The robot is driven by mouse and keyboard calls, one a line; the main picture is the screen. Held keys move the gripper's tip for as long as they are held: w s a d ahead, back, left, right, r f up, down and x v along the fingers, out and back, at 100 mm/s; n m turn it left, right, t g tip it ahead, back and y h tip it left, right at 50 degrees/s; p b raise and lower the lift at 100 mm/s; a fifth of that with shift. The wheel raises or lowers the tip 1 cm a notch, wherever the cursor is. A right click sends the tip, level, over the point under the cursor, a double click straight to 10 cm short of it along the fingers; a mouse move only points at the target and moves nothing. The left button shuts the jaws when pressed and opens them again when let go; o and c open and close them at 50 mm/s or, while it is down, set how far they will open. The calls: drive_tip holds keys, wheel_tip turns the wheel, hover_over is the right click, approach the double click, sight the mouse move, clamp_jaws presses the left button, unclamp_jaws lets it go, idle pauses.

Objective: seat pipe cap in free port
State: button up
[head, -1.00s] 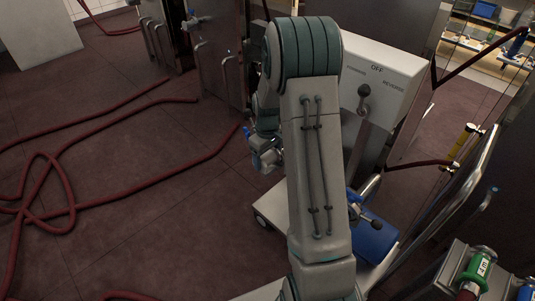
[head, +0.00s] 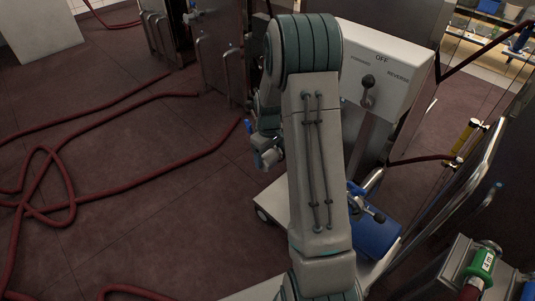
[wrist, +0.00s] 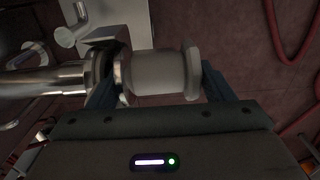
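My gripper (wrist: 162,92) shows in the wrist view with its two dark fingers wide apart. A pale grey cylinder with a flanged right end (wrist: 160,73), perhaps the pipe cap, lies crosswise between them. The fingers stand by its two ends; I cannot tell whether they press on it. A shiny metal pipe with a collar (wrist: 45,80) lies to its left, close to the left finger. I cannot make out a free port.
A white switch box with a lever (head: 383,70) stands right of my arm. Below it is a wheeled cart with a blue motor (head: 376,237). A green-banded fitting (head: 481,262) is at lower right. Red hoses (head: 70,195) lie across the floor at left, with open floor between them.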

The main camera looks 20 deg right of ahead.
sight(269, 154)
drive_tip(key=shift+o, duration=0.2)
drive_tip(key=shift+d, duration=0.45)
drive_tip(key=shift+o, duration=0.2)
drive_tip(key=shift+w+r+p, duration=0.15)
drive_tip(key=shift+r+p, duration=0.35)
drive_tip(key=shift+p, duration=0.05)
wheel_tip(269, 154, up, 7)
drive_tip(key=p, duration=0.4)
drive_tip(key=shift+f+p, duration=0.1)
drive_tip(key=shift+p, duration=0.2)
drive_tip(key=shift+r, duration=0.25)
drive_tip(key=shift+a+f, duration=0.15)
drive_tip(key=shift+a, duration=0.2)
